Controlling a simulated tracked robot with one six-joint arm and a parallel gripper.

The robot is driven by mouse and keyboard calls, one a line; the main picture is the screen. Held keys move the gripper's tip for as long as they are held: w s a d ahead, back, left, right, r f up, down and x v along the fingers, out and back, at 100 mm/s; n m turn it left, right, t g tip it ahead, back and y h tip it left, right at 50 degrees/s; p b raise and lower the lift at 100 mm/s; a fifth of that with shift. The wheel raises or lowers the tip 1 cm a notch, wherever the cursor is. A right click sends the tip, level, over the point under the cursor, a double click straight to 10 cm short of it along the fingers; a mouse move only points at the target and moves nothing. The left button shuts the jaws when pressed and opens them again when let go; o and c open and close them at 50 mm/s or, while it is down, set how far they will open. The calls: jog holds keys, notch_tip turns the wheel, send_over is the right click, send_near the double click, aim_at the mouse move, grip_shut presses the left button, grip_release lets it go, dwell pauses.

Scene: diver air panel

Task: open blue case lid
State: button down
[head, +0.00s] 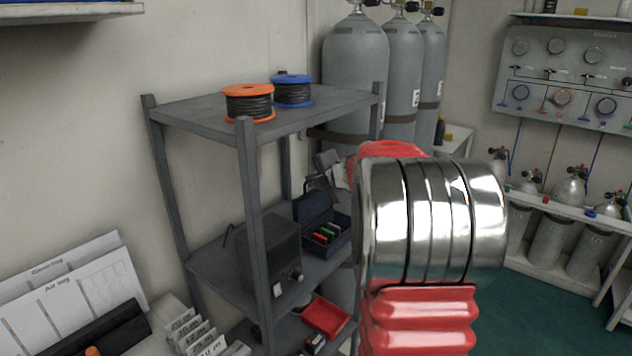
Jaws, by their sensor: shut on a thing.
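The blue case (340,246) stands on the middle shelf of the grey rack, to the right of a dark box. Its lid (309,208) is raised at the back left, and red and green items show inside the case. My gripper (317,186) is at the upper edge of the lid and is shut on it. The fingertips are small and dark here, so the exact grip is hard to see. My red and silver arm hides the right side of the rack.
A dark box (268,254) stands close left of the case. Rack posts and the top shelf (190,112), holding an orange reel (248,103) and a blue reel (292,91), frame the space. A red tray (326,316) lies below. Grey cylinders (355,60) stand behind.

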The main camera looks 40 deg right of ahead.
jog(key=shift+w+a+r, duration=0.1)
jog(key=shift+w+r, duration=0.05)
jog(key=shift+r, duration=0.6)
jog(key=c, duration=2)
grip_release()
jog(key=shift+o, duration=0.4)
jog(key=shift+f, duration=0.1)
jog(key=shift+s+f, duration=0.15)
jog(key=shift+s, duration=0.05)
jog(key=v, duration=1.3)
jog(key=shift+s, duration=0.35)
